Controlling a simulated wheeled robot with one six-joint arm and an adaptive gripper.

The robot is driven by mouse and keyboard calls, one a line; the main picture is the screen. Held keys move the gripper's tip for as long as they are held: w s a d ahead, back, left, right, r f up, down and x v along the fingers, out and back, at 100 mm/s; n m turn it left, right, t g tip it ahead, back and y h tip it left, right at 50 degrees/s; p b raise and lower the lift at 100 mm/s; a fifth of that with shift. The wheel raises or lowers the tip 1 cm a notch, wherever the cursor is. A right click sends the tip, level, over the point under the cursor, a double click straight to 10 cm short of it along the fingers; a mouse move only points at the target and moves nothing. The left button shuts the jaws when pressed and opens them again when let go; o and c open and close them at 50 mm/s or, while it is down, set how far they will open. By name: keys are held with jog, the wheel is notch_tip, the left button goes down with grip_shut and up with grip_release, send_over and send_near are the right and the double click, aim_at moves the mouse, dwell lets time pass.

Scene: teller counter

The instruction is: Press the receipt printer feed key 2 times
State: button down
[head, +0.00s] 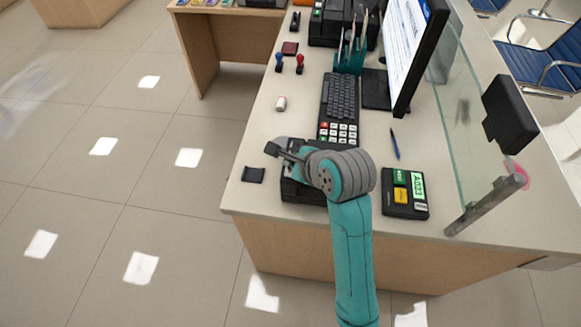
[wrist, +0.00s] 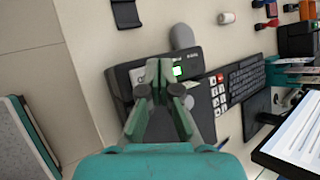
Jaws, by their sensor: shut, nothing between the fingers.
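A black box-shaped device (head: 292,190), which looks like the receipt printer, sits near the counter's front left corner. My arm and gripper hide much of it in the head view. In the wrist view the device (wrist: 196,63) lies beneath the fingers, with a small lit green patch (wrist: 178,71) just right of the fingertips. I cannot tell whether that patch is the feed key. My gripper (head: 276,149) is shut and empty over the device; its fingertips also show in the wrist view (wrist: 159,66). I cannot tell whether they touch it.
A keypad and keyboard (head: 341,100) lie behind the device. A small black pad (head: 253,174) lies left. A glass screen (head: 455,130) edges the right side.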

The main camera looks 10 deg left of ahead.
jog(key=shift+r, duration=0.1)
jog(key=shift+r, duration=2.5)
dwell(0.4)
